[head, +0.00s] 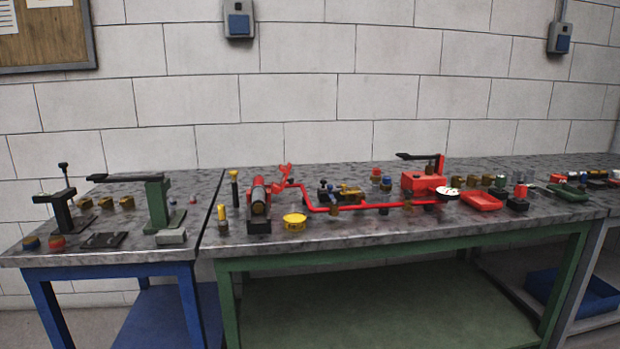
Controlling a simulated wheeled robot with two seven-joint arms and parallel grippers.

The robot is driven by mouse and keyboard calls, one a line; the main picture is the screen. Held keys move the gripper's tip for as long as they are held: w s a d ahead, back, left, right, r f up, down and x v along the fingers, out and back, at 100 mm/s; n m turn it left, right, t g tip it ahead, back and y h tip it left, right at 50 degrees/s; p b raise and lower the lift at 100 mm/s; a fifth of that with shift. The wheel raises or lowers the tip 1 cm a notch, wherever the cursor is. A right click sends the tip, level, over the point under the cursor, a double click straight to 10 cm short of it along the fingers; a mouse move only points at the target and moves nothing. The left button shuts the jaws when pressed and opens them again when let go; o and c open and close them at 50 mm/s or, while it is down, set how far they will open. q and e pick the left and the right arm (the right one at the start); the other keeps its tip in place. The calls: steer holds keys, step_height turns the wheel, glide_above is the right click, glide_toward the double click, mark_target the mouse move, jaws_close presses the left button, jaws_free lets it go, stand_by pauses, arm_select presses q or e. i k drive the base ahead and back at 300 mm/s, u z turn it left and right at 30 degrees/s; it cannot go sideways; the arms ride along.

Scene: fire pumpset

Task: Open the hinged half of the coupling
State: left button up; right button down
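In the head view, a red and black cylindrical fitting (258,207) on a dark block stands near the front left of the green-legged table. It may be the coupling, but it is too small to be sure. A raised red piece (283,177) stands just behind and to the right of it. I cannot tell whether this is a hinged half or how it is joined. A red pipe (350,207) runs to the right from there. Neither of my grippers is in view.
A yellow round can (294,221) stands right of the fitting. A red box pump (421,184) and a red tray (481,201) are farther right. The blue-legged table (90,256) at left holds a green stand (158,205). The green-legged table's front edge (330,250) is mostly clear.

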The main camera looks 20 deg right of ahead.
mark_target(276, 188)
steer(key=z, duration=1)
steer(key=i, duration=0.95)
steer(key=u, duration=0.9)
